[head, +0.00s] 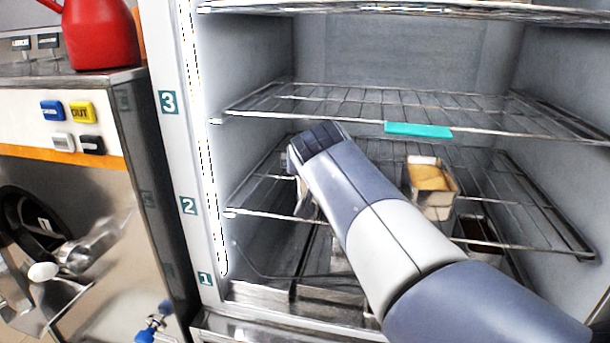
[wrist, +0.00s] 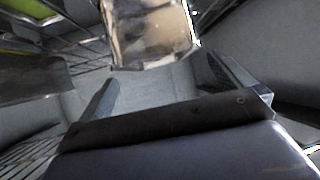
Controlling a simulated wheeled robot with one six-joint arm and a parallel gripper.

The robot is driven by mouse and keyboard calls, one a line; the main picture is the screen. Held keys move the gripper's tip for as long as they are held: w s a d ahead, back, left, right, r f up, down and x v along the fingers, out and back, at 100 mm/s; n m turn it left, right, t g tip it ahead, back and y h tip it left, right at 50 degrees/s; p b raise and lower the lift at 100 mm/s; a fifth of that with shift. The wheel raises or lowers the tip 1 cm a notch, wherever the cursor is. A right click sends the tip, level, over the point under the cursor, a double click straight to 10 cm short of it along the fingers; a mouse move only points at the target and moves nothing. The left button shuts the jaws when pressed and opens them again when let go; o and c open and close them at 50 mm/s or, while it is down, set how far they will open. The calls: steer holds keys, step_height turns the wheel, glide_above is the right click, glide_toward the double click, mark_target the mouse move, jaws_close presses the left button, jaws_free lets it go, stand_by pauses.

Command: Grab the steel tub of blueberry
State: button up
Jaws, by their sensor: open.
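My gripper (wrist: 163,88) is open, its two dark fingers spread and empty. A tub (wrist: 150,35) with a blotchy, shiny beige-and-brown face lies just past the fingertips in the wrist view, apart from them. Its contents do not show, so I cannot tell whether it is the blueberry one. Part of a steel tub (head: 305,197) shows beside my arm at the level of shelf 2. No blueberry filling is clearly visible.
A steel tub with yellow-orange filling (head: 430,178) stands right of my arm on the middle wire shelf (head: 520,215). A dark-filled tub (head: 478,232) sits lower. The upper wire shelf (head: 350,105), with a teal strip (head: 418,130), is close above my wrist. The freezer's left wall and frame are near.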

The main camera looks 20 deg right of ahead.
steer(key=shift+p+x, duration=0.35)
steer(key=shift+x, duration=0.55)
steer(key=shift+p+x, duration=0.5)
steer(key=shift+x, duration=1.55)
steer(key=shift+d+r, duration=0.15)
steer(key=shift+d, duration=0.05)
steer(key=shift+c, duration=0.4)
steer(key=c, duration=1.1)
steer(key=shift+r, duration=0.1)
steer(key=shift+c, duration=0.3)
steer(key=shift+r, duration=0.15)
